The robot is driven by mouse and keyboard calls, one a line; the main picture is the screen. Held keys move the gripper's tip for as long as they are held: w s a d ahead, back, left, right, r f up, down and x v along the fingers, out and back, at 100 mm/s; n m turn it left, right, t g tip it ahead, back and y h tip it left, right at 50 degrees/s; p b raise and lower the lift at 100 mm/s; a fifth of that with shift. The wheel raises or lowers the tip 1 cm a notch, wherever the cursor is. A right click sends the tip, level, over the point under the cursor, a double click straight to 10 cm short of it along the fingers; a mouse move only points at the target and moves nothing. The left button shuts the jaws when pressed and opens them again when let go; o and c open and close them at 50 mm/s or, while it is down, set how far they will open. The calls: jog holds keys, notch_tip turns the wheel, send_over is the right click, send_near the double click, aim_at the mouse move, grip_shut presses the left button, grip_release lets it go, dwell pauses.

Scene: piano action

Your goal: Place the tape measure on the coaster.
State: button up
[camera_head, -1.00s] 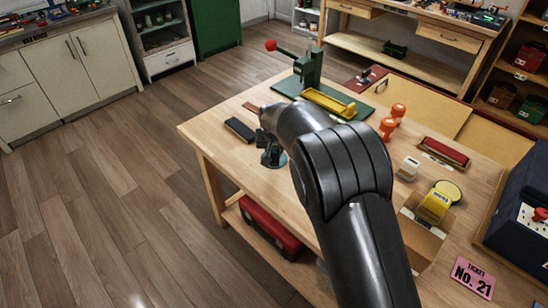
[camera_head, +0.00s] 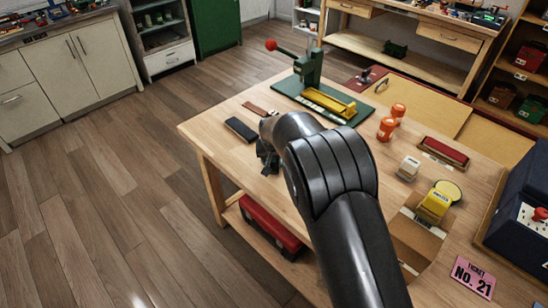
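My gripper (camera_head: 268,161) is at the left part of the wooden workbench, low over or near its top. It is dark and small, and my arm partly covers it; whether its fingers are apart or hold anything is not clear. A yellow block-shaped object (camera_head: 436,204), possibly the tape measure, is on the right part of the bench, far from my gripper. A round yellow-rimmed disc (camera_head: 449,189) lies just behind it; I cannot tell if it is the coaster. No other coaster is clearly visible, and my arm hides the middle of the bench.
A green press (camera_head: 310,68) with a red-knobbed lever stands at the back of the bench (camera_head: 222,150). A dark block (camera_head: 240,129) lies left of my gripper. Orange containers (camera_head: 387,128), a white block (camera_head: 409,167) and a red-topped object (camera_head: 445,152) stand right of my arm.

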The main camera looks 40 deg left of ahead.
jog(key=v, duration=1.2)
jog(key=shift+r, duration=0.1)
